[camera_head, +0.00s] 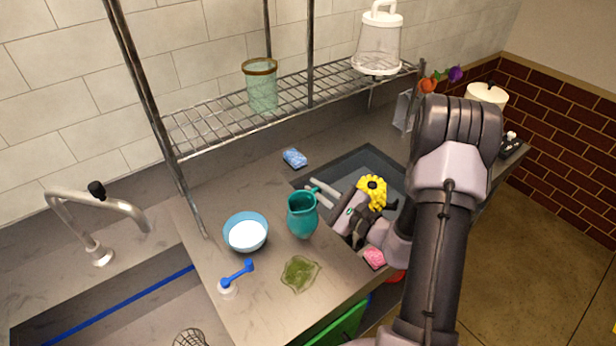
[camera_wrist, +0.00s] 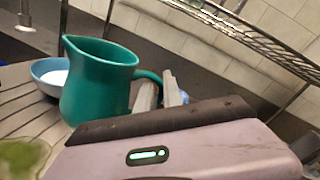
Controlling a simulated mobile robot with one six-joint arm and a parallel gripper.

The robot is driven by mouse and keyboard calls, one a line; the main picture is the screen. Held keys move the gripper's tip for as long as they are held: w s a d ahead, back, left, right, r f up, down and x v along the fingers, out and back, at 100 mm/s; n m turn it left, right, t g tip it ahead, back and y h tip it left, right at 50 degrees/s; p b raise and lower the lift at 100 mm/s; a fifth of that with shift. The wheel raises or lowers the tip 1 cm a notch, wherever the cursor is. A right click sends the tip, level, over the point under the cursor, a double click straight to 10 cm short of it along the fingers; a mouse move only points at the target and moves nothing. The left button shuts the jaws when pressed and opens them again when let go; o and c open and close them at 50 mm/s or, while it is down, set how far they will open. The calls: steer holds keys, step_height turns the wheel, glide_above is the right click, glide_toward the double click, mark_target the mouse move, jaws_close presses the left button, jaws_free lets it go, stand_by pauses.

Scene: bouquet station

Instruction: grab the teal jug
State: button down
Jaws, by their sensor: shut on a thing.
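The teal jug (camera_head: 302,215) stands upright on the grey counter, just right of a blue bowl. In the wrist view the jug (camera_wrist: 98,88) shows its spout to the left and its handle to the right. My gripper (camera_head: 318,193) comes from the right, with its fingers at the jug's handle. In the wrist view the fingertips of my gripper (camera_wrist: 160,94) are shut on the handle, partly hidden behind the gripper body. The jug's base seems to be on or close to the counter.
A blue bowl (camera_head: 246,234) with white contents is beside the jug. A green dish (camera_head: 299,273), a blue-handled item (camera_head: 237,278) and a blue sponge (camera_head: 295,158) lie around it. A dark tray (camera_head: 366,165) and yellow flowers (camera_head: 373,191) are right. A wire shelf (camera_head: 215,128) stands behind.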

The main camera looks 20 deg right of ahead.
steer(key=shift+s+d+r, duration=0.1)
steer(key=shift+s+r, duration=0.1)
steer(key=shift+s, duration=1.55)
steer(key=shift+s+d+r, duration=0.1)
steer(key=shift+s+r, duration=0.05)
steer(key=shift+s, duration=1.6)
